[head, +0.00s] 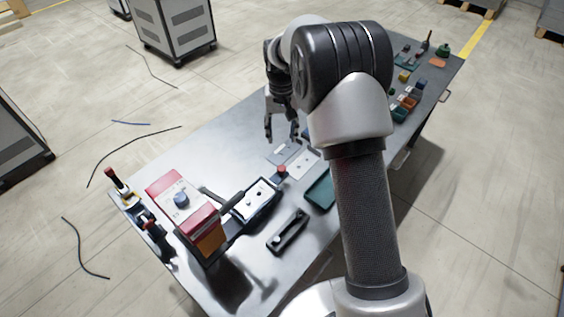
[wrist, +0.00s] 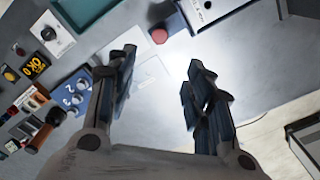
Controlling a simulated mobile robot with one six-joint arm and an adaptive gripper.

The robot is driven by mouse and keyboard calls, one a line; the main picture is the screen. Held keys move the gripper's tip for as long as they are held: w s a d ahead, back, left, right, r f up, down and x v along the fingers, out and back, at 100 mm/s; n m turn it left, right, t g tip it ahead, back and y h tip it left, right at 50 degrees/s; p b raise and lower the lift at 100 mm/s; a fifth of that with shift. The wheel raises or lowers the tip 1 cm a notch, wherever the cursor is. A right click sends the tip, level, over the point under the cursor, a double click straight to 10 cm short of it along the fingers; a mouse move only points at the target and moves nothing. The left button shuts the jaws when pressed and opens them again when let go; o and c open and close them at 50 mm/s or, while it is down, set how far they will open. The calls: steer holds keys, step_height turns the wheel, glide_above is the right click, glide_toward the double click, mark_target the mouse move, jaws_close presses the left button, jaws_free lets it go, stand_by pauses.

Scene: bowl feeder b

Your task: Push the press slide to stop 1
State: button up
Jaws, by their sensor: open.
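What looks like the press slide is a dark-framed carriage with a pale plate (head: 255,199), beside a red and white machine housing (head: 183,203) at the table's near left. A red knob (head: 282,171) stands at its far end. The frame also shows at the top of the wrist view (wrist: 206,10), with the red knob (wrist: 158,36) at its left. Stop marks are too small to read. My gripper (head: 281,134) is open and empty over the table, beyond the knob and apart from it. Its spread fingers show in the wrist view (wrist: 160,62).
Flat grey plates (head: 295,157) lie on the table below my gripper. A green tray (head: 320,190) and a black bar fixture (head: 288,231) lie to the slide's right. Small bins (head: 404,104) and parts crowd the far end. The table's left middle is clear.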

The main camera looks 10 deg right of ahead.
mark_target(282, 168)
step_height(282, 168, down, 17)
steer(key=shift+r+b, duration=0.15)
steer(key=shift+b, duration=1.1)
jaws_close()
